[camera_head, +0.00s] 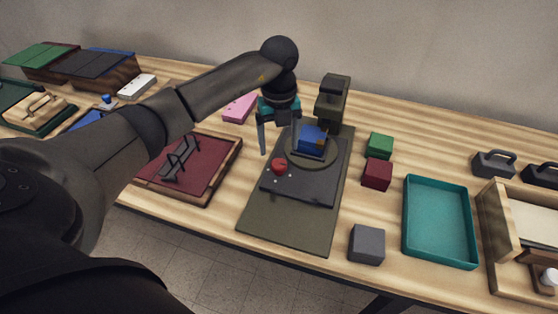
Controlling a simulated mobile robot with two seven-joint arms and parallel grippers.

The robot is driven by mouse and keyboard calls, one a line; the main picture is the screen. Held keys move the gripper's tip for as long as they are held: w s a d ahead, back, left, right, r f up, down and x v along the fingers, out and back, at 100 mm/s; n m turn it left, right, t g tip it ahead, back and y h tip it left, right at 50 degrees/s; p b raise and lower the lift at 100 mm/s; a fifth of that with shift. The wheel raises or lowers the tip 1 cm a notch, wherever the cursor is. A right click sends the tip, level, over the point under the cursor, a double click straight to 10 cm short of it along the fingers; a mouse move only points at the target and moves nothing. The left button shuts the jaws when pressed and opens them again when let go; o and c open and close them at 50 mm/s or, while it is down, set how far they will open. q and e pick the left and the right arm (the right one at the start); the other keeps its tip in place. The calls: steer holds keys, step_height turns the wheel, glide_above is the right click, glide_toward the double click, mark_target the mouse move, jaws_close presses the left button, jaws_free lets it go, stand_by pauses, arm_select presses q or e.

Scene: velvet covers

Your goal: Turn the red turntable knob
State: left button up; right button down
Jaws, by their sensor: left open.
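The red turntable knob (279,165) sits at the left of a dark flat base plate (300,188) on an olive mat (262,222). Behind it on the same base is a round turntable (329,159) with a blue block (311,137) on it. My left gripper (279,151) hangs from above with its two fingers spread apart. In the picture, one finger is left of the knob and above it, the other is over the blue block's left side. The gap between the fingers looks empty. Whether a finger touches the block I cannot tell. My right gripper is not in view.
A dark post-like device (331,98) stands behind the turntable. A maroon tray (216,180) with a dark handle lies to the left. Green (379,145), red (377,174) and grey (367,244) cubes and a teal tray (439,222) lie to the right.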

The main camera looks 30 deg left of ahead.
mark_target(279, 163)
arm_select(q)
step_height(279, 163, down, 6)
steer(key=shift+b, duration=0.4)
steer(key=shift+c, duration=0.4)
jaws_close()
